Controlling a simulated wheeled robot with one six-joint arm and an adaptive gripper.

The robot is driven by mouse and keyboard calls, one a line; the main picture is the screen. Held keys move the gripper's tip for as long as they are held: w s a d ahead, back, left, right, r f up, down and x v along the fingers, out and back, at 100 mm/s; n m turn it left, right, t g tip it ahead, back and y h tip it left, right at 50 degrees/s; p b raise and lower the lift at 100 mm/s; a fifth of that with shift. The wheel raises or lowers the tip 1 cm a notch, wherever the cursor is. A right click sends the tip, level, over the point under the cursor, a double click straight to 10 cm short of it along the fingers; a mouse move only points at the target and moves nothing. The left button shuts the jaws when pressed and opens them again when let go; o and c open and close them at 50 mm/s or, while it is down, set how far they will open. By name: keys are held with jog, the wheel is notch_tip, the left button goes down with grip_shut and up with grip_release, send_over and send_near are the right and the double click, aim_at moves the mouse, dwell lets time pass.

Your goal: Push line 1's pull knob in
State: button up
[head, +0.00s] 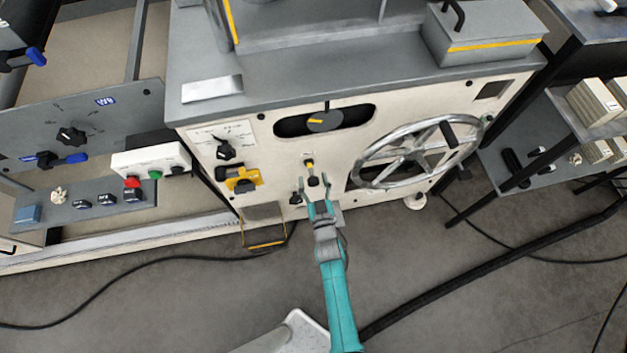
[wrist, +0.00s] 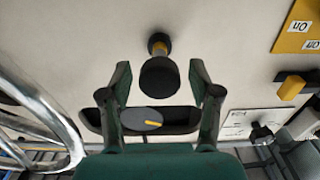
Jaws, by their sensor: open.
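A pull knob (head: 313,181) with a black head stands out from the cream machine front, and a yellow stem shows between head and panel. No line number is readable on it. In the wrist view the black head (wrist: 159,76) lies between my two fingers, with the yellowish shaft and black collar beyond it. My gripper (head: 317,194) is open, just below and in front of the knob in the head view. I see no clear contact; a gap shows on each side of the head.
A large metal handwheel (head: 420,155) is close at right. A slot with a dial (head: 324,121) is above, a yellow switch (head: 243,180) and rotary knob (head: 226,149) at left. Cables cross the floor.

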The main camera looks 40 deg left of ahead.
grip_shut()
jog(key=shift+x, duration=1.65)
jog(key=shift+w+r, duration=0.1)
grip_release()
jog(key=v, duration=1.2)
jog(key=shift+a, duration=0.1)
